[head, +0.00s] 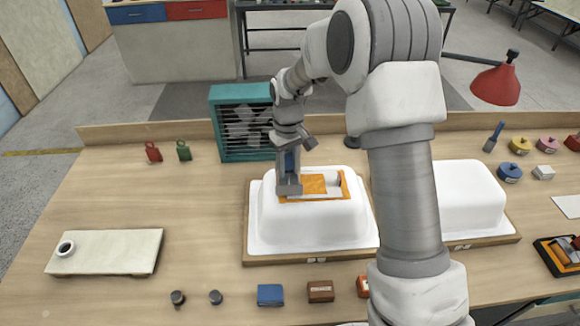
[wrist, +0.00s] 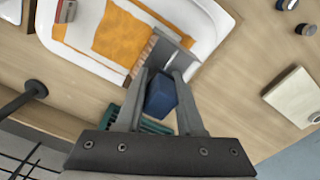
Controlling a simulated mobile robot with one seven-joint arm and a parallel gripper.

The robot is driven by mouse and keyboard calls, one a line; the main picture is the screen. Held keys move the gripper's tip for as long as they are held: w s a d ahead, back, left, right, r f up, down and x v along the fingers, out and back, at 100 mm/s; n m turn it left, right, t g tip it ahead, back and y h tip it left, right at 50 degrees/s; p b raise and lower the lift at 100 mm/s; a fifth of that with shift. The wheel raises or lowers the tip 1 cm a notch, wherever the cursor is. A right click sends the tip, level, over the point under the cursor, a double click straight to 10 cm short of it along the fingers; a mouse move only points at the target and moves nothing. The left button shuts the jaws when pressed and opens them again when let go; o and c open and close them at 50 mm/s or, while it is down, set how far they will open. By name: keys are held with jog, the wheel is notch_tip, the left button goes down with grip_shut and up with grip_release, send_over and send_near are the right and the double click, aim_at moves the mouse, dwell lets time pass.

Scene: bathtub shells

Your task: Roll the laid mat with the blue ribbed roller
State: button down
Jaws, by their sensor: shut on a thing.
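The laid mat (head: 313,184), orange with a pale patch, lies on top of the left white tub shell (head: 312,222). It also shows in the wrist view (wrist: 125,38). My gripper (head: 290,170) is above the left end of the mat. In the wrist view my gripper (wrist: 162,76) is shut on the blue handle of the roller (wrist: 161,97). The roller's grey head (wrist: 172,46) is at the mat's edge, close over the shell. I cannot tell whether it presses on the mat. Its ribs are not clear.
A small red and grey block (wrist: 66,11) is at the mat's far end. A teal fan box (head: 230,125) stands close behind the shell. A second white shell (head: 470,197) is to the right, partly behind my arm. A pale board (head: 110,252) lies at left.

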aim_at(289, 156)
jog(key=shift+r+p, duration=1.85)
jog(key=shift+r, duration=1.25)
